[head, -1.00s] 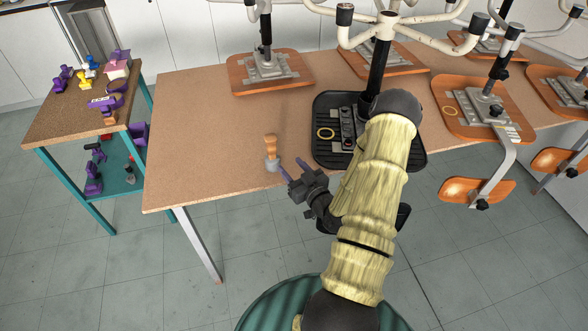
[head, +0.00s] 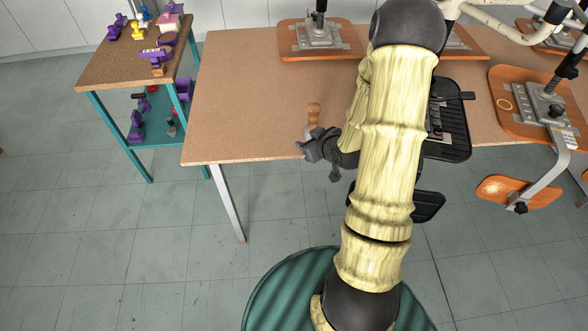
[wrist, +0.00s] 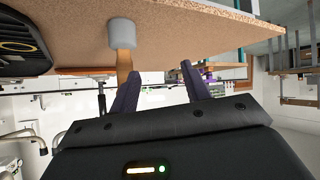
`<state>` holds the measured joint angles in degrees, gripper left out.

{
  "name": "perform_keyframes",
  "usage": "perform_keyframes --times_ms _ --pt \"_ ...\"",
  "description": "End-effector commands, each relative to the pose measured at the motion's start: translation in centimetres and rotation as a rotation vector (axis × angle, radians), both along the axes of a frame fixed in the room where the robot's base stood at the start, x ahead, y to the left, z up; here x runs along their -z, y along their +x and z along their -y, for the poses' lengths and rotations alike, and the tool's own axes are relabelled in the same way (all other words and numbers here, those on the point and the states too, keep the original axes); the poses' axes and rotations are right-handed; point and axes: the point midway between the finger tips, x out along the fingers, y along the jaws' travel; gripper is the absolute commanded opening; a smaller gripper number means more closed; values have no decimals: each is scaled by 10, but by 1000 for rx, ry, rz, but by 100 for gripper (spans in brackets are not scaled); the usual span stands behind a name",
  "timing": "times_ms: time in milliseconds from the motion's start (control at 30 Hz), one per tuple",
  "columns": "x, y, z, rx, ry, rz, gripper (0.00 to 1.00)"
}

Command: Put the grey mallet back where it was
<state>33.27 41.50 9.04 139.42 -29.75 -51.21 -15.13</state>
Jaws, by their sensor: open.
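The grey mallet (head: 314,113) stands on the brown table near its front edge, its orange wooden handle pointing up. In the head view my gripper hides its grey head. The wrist view is upside down; there the grey head (wrist: 122,33) rests on the tabletop and the handle hangs below it in the picture. My gripper (head: 301,148) is open and empty, just in front of the mallet at the table edge. In the wrist view the left finger covers part of the handle; the handle is not between the fingertips (wrist: 160,70).
A low cart (head: 98,78) with purple, yellow and blue things stands at the left, with a teal lower shelf (head: 150,130). Stripped chair parts fill the table's (head: 240,100) back and right. A black seat (head: 455,140) is behind my arm. The table's left part is clear.

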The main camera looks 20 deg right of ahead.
Motion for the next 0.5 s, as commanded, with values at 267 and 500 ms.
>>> perform_keyframes --times_ms 267,500 --pt "-44 -38 -39 77 -71 -302 47" --pt "-87 -101 -81 184 -38 -529 47"
